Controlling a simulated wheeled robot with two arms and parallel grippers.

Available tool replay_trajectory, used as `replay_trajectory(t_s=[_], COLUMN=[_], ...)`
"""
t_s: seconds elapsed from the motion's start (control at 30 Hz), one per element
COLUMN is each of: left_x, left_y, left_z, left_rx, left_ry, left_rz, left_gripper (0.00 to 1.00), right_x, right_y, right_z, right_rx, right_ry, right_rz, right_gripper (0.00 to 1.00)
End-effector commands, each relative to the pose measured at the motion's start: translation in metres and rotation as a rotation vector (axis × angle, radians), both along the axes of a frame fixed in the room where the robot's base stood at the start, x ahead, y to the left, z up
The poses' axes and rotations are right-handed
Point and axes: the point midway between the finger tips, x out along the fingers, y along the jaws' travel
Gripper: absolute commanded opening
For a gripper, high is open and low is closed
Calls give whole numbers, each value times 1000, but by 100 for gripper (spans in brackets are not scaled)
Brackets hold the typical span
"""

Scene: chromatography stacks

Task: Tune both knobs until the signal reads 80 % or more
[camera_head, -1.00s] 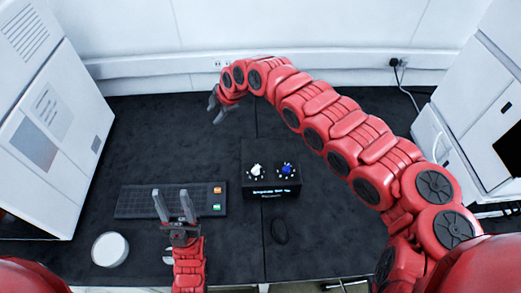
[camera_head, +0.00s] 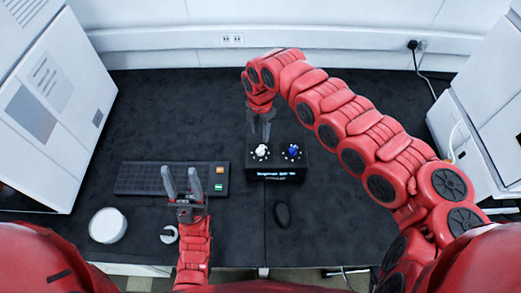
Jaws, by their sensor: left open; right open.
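A black control box (camera_head: 305,168) stands on the dark bench, with a white knob (camera_head: 261,151) on its left and a blue knob (camera_head: 293,151) on its right. A lit line of text (camera_head: 276,174) runs along its front face, too small to read. My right gripper (camera_head: 261,138) points down just behind and above the white knob, open; whether its fingertips touch the knob cannot be told. My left gripper (camera_head: 182,172) is open and empty, its fingers pointing away from me over the keyboard, left of the box.
A black keyboard (camera_head: 140,178) with coloured keys lies left of the box. A black mouse (camera_head: 282,214) lies in front of the box. A white round container (camera_head: 107,225) stands front left. White cabinets (camera_head: 58,105) flank the bench. The bench right of the mouse is clear.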

Motion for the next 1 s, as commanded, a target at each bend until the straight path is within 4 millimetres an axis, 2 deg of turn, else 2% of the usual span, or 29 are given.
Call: replay_trajectory(t_s=[0.03,0.1,0.3,0.4,0.57,0.8,0.83,1.0], left_x=[0,0,0,0,0,0,0,0], left_y=[0,0,0,0,0,0,0,0], left_z=[10,15,23,25,26,26,26,26], left_rx=[0,0,0,0,0,0,0,0], left_ry=[-2,-2,-2,-2,-2,-2,-2,-2], left_rz=[0,0,0,0,0,0,0,0], left_gripper=[50,50,50,50,50,50,50,50], right_x=[-2,-2,-2,0,-1,0,0,0], right_y=[1,0,1,1,1,0,0,0], right_z=[-5,-20,-57,-68,-78,-79,-79,-79], right_rx=[-3,-4,-1,1,-1,-1,-1,-1], right_ry=[7,6,5,1,1,0,0,0], right_rz=[3,3,2,1,2,2,2,1], right_gripper=[45,45,45,45,45,45,43,13])
